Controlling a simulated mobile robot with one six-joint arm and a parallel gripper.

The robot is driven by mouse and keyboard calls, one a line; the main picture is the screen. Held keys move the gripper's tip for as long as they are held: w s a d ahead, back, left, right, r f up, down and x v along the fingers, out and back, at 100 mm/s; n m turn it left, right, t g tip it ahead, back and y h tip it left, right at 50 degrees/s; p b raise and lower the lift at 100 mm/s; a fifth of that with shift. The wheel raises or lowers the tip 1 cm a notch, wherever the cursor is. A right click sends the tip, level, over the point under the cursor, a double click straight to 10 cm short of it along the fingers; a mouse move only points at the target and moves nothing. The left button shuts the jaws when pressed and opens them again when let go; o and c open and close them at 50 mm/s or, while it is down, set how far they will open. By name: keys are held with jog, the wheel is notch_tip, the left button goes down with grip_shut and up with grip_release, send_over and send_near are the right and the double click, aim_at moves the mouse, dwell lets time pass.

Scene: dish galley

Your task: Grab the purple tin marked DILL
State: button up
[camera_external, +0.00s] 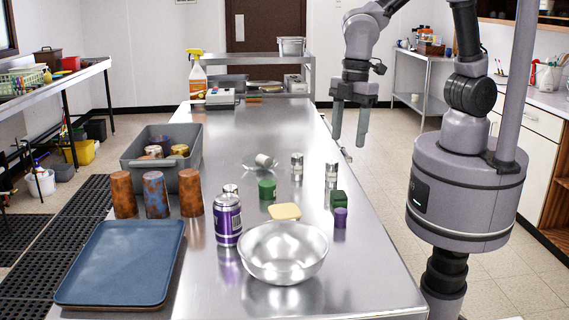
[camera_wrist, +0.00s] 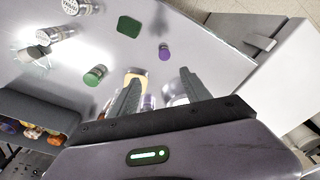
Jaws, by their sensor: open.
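The purple tin (camera_external: 227,220) stands upright on the steel counter, left of the metal bowl; its lettering is too small to read. A smaller plain purple cylinder (camera_external: 340,217) stands right of the bowl and also shows in the wrist view (camera_wrist: 164,50). My gripper (camera_external: 349,138) is open and empty, pointing down above the counter's right edge, well apart from the tin. In the wrist view, a bit of purple (camera_wrist: 148,102) shows between the fingers, probably the tin, mostly hidden by my gripper.
The metal bowl (camera_external: 283,252), yellow sponge (camera_external: 285,211), green cylinder (camera_external: 267,189) and green block (camera_external: 338,200) are near the tin. A blue tray (camera_external: 122,262), rusty cups (camera_external: 156,194) and a grey bin (camera_external: 134,158) stand left. The counter's far middle is clear.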

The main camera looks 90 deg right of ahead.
aim_at(341, 211)
jog(key=f+n+b, duration=0.1)
jog(key=f, duration=0.4)
jog(key=w+a+f+b, duration=0.1)
jog(key=f, duration=0.4)
jog(key=a+f+n+b, duration=0.1)
jog(key=f+b, duration=0.1)
jog(key=f, duration=0.3)
jog(key=shift+w+f+n+g+h, duration=0.3)
jog(key=shift+f+g, duration=0.1)
jog(key=f+b, duration=0.1)
jog(key=f, duration=0.1)
jog(key=f+b, duration=0.1)
jog(key=f, duration=0.2)
jog(key=shift+s+a+f+b, duration=0.15)
jog(key=shift+a+f+b, duration=0.05)
jog(key=shift+f+b, duration=0.15)
jog(key=shift+r, duration=0.2)
jog(key=shift+c, duration=0.5)
grip_shut()
jog(key=shift+r, duration=0.1)
